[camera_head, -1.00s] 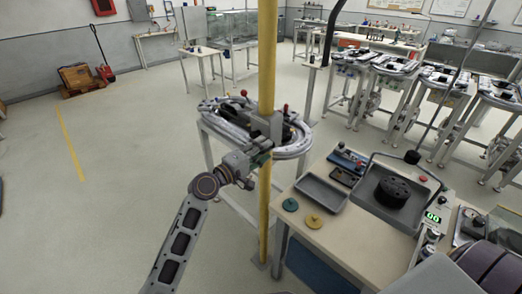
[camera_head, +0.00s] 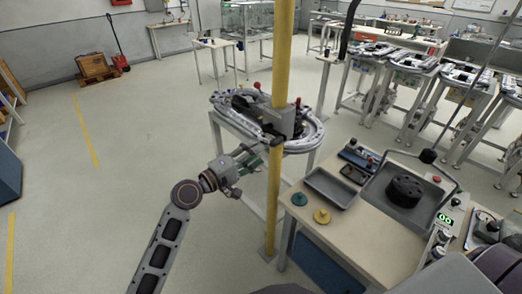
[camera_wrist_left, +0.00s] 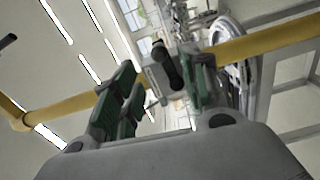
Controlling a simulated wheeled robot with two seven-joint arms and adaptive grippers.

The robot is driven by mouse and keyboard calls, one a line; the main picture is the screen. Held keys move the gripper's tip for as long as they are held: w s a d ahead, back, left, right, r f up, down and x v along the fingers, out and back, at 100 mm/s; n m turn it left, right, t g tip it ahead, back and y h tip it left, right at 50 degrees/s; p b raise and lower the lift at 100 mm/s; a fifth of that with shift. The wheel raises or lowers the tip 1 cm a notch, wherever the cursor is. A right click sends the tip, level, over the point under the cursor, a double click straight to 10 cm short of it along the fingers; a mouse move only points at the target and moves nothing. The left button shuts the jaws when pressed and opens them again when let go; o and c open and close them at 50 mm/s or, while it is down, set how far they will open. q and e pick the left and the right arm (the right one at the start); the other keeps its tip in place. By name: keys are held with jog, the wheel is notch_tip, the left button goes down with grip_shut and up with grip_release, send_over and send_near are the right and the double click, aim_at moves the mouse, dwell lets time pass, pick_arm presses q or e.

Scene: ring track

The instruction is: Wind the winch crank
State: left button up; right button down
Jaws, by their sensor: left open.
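A yellow post (camera_head: 281,60) stands upright, with a grey winch housing (camera_head: 279,122) mounted on it. The housing also shows in the wrist view (camera_wrist_left: 155,82). A dark crank-like part with a rounded end (camera_wrist_left: 173,68) is on the housing; in the head view it is too small to make out clearly. My left gripper (camera_head: 256,152) is just left of the post, a little below the housing. In the left wrist view its green-padded fingers (camera_wrist_left: 162,90) are spread, with the dark part visible between them and farther off. Nothing is held. My right gripper is not in view.
A ring-track table (camera_head: 230,107) stands right behind the post. A workbench (camera_head: 310,213) at the right holds a grey tray (camera_head: 330,187), a green disc (camera_head: 299,199), a yellow disc (camera_head: 321,216) and a black spool (camera_head: 404,191).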

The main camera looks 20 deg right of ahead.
pick_arm(q)
jog(key=shift+v, duration=1.8)
